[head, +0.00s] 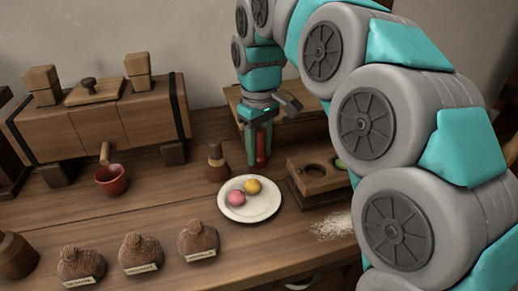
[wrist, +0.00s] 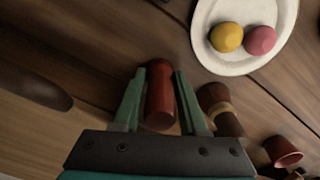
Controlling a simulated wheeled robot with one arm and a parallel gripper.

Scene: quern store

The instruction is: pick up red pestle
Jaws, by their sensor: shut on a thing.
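The red pestle (head: 261,148) is a dark red, rounded cylinder. In the wrist view the red pestle (wrist: 160,92) stands between the two green fingers. My gripper (head: 257,158) points down at the back of the wooden table, behind the white plate, and is shut on the pestle. It also shows in the wrist view (wrist: 160,78). The fingers hide part of the pestle in the head view. I cannot tell whether its lower end touches the table.
A white plate (head: 237,213) holds a yellow ball and a pink ball. A brown bottle-shaped piece (head: 217,168) stands left of my gripper. A wooden block with holes (head: 318,176) is to the right. A red mortar (head: 111,184) and several labelled brown figures (head: 140,252) are further left.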

